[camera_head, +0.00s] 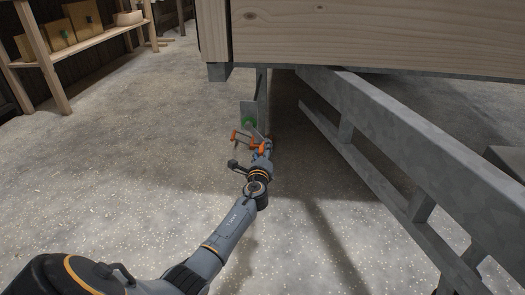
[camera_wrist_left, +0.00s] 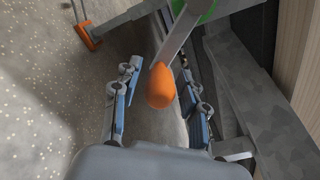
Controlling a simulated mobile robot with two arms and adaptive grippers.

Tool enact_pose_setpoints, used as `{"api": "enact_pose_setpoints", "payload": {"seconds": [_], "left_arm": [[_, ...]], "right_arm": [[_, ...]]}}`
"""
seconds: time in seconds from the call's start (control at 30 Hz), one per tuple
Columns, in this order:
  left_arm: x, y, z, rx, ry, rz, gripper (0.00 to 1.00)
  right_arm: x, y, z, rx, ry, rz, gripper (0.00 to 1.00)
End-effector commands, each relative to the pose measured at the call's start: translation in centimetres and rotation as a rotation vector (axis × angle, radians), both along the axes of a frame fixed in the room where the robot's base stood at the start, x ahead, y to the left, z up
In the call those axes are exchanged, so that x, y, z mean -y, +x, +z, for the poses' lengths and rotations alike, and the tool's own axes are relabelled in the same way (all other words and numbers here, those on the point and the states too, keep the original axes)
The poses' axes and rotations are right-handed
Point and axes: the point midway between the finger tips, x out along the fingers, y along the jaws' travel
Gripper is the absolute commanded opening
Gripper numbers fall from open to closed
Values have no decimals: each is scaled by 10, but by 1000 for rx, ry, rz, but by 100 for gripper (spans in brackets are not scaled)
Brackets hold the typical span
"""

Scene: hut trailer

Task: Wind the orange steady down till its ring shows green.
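The steady hangs under the wooden trailer body, with a grey plate, a green patch (camera_head: 249,121) and orange parts (camera_head: 240,137). In the left wrist view, green (camera_wrist_left: 208,10) shows at the top edge, near the upper end of a grey crank arm (camera_wrist_left: 183,32). An orange knob (camera_wrist_left: 162,86) is on the crank arm's near end. My left gripper (camera_head: 263,150) is at the steady. Its blue-padded fingers (camera_wrist_left: 157,75) stand apart on both sides of the knob, with a clear gap on the left. My right gripper is out of view.
The wooden trailer body (camera_head: 370,38) overhangs the steady. Grey chassis rails (camera_head: 400,130) run down to the right. A wooden shelf with boxes (camera_head: 75,45) stands at the upper left. Speckled floor (camera_head: 120,150) lies open on the left.

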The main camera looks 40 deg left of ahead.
Motion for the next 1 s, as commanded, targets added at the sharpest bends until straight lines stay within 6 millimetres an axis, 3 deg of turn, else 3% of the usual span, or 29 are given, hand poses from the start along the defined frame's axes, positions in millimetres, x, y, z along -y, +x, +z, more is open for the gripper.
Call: {"api": "enact_pose_setpoints", "payload": {"seconds": [0.47, 1.0], "left_arm": [[6, -9, -1, 1, -1, -1, 51], [55, -89, -1, -2, -1, -1, 51]], "right_arm": [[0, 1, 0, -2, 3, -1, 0], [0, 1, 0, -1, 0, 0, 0]]}}
